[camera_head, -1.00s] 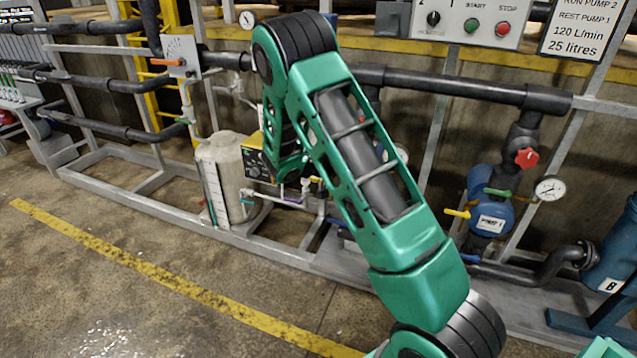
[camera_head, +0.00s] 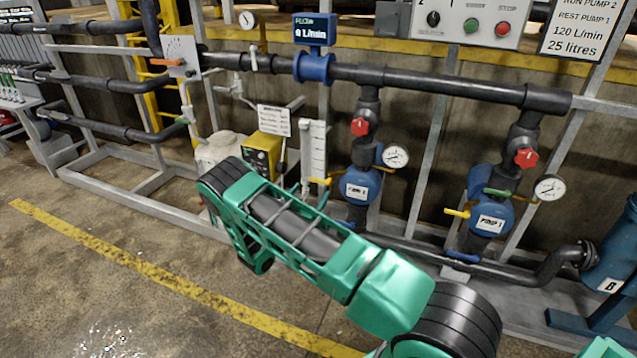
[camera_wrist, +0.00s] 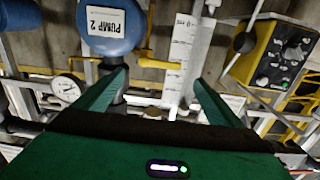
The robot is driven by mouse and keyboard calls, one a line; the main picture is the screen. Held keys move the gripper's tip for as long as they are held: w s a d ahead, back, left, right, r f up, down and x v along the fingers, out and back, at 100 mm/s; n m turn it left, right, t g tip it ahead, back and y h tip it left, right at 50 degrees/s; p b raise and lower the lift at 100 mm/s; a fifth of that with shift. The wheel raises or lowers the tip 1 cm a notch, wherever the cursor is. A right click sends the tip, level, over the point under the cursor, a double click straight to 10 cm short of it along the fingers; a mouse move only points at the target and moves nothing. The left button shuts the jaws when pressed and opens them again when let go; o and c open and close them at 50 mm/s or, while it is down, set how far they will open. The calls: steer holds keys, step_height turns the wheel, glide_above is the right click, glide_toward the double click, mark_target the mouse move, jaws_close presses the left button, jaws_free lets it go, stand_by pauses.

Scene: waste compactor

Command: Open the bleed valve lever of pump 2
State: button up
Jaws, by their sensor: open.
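Pump 2 (camera_head: 361,184) is the blue pump in the middle of the head view, left of pump 1. Its yellow lever (camera_head: 320,181) points left from its side, with a red valve handle (camera_head: 360,127) above. In the wrist view, pump 2 (camera_wrist: 110,38) is at top left with its label upside down. A yellow lever (camera_wrist: 160,63) lies to its right, in line with the gap between my fingertips. My gripper (camera_wrist: 161,77) is open and empty, its two green fingers on either side of that gap. Contact with the lever cannot be told.
Pump 1 (camera_head: 490,218) with its gauge (camera_head: 549,188) stands to the right. A white graduated scale (camera_head: 314,150) and a yellow control box (camera_head: 262,153) are left of pump 2. The scale (camera_wrist: 186,58) also shows close to my right finger. Pipes run overhead; the floor in front is clear.

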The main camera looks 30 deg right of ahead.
mark_target(319, 180)
steer(key=x, duration=0.9)
steer(key=shift+w+d, duration=0.25)
steer(key=shift+d, duration=0.05)
steer(key=c, duration=1.5)
